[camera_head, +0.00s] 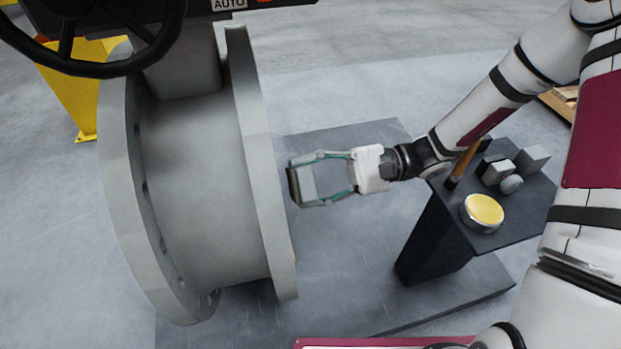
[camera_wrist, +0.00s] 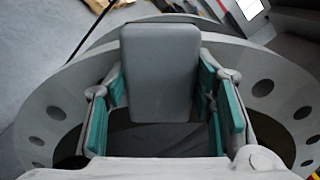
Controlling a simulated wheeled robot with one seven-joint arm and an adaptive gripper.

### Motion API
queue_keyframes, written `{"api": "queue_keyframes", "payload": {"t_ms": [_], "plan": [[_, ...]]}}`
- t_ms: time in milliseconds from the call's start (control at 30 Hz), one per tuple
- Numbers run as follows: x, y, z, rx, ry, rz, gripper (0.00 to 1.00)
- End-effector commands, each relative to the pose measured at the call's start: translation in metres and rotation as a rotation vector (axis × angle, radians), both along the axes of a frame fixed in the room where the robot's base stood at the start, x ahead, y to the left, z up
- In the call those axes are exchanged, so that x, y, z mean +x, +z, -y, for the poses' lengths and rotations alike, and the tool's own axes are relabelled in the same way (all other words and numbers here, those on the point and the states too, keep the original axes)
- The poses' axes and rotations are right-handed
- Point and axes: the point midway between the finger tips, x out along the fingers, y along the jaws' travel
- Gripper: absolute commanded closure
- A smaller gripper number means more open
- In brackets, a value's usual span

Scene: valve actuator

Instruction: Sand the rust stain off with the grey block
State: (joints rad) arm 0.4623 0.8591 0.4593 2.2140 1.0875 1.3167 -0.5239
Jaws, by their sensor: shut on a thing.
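My gripper (camera_head: 322,180) is shut on the grey block (camera_head: 303,186), a sanding block with a darker outer face. The block is held just right of the near flange (camera_head: 262,170) of the big grey valve body (camera_head: 200,190); I cannot tell whether it touches. In the wrist view the block (camera_wrist: 160,65) sits between the two green-padded fingers, in front of the round flange with bolt holes (camera_wrist: 55,112). I cannot make out the rust stain in either view; the block and fingers hide part of the flange.
A dark stand (camera_head: 500,235) at the right carries a tin with a yellow top (camera_head: 484,211), an orange-handled tool (camera_head: 463,163) and several small grey pieces. A black handwheel (camera_head: 110,65) is at upper left, beside a yellow support (camera_head: 75,90).

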Motion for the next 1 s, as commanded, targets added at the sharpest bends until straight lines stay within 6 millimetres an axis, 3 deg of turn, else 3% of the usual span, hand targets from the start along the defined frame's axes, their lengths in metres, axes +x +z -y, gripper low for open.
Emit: {"api": "queue_keyframes", "payload": {"t_ms": [1000], "plan": [[-0.003, 0.0, -0.012, 0.001, 0.0, 0.0, 0.73]]}}
